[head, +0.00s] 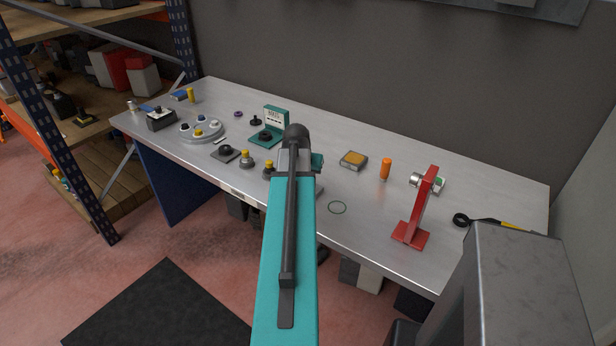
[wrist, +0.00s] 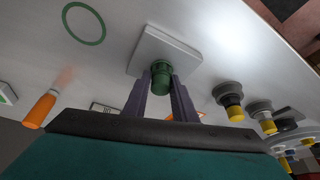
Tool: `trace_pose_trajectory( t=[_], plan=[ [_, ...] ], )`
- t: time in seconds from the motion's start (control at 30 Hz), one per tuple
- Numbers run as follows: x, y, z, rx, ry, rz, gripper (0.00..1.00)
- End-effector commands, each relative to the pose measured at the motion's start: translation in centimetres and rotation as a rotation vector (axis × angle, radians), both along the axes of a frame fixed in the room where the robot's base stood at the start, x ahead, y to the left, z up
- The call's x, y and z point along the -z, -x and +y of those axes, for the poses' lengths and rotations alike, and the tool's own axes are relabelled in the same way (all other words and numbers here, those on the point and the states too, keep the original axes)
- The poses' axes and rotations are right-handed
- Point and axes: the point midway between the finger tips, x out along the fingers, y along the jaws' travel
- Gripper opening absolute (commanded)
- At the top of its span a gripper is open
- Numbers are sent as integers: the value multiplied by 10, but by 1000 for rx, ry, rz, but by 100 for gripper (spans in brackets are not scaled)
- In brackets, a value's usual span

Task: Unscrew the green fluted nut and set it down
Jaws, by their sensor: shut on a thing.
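The green fluted nut (wrist: 161,72) shows in the wrist view, right at a pale square plate (wrist: 182,48). My gripper (wrist: 160,80) is shut on it, with one dark finger on each side. I cannot tell whether the nut still touches the plate or any thread, as the base of the nut is partly covered. In the head view my own arm hides the nut and most of the gripper. A dark green ring marking (head: 337,207) lies on the bench to the right of my arm; it also shows in the wrist view (wrist: 82,23).
Yellow-topped knobs (head: 246,159), a teal stand (head: 275,122) and a round grey plate (head: 202,131) are to the left.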

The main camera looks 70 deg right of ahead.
Motion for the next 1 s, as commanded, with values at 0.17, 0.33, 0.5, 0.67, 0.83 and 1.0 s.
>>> trace_pose_trajectory(
  t=[0.17,0.33,0.5,0.67,0.83,1.0],
  plan=[
    [2,8,2,4,-8,16,12],
    [2,8,1,-6,-8,16,11],
    [2,8,2,-70,-8,16,12],
    [2,8,1,-133,-8,16,11],
    [2,8,1,-145,-7,16,11],
    [2,7,1,-145,-7,14,33]
  ],
)
